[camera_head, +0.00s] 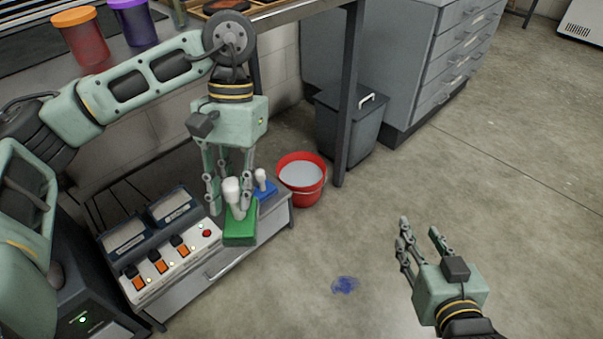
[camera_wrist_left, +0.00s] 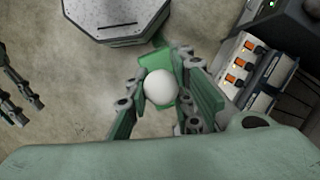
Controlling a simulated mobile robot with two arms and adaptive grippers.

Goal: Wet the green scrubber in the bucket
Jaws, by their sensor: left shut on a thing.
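The green scrubber (camera_head: 240,229) has a green block and a white knob handle. My left gripper (camera_head: 232,190) is shut on its white knob and holds it above the low cabinet's front edge. In the left wrist view the white knob (camera_wrist_left: 161,88) sits between the fingers, with the green block (camera_wrist_left: 157,61) below it. The red bucket (camera_head: 302,180) stands on the floor to the right of the scrubber, apart from it, with a pale grey surface inside. My right gripper (camera_head: 420,240) is open and empty over the floor at the lower right.
A blue scrubber (camera_head: 264,188) with a white knob rests on the low cabinet (camera_head: 225,265) behind the green one. A table leg (camera_head: 348,100) and a dark bin (camera_head: 352,130) stand by the bucket. A blue stain (camera_head: 345,285) marks the floor. Floor at right is clear.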

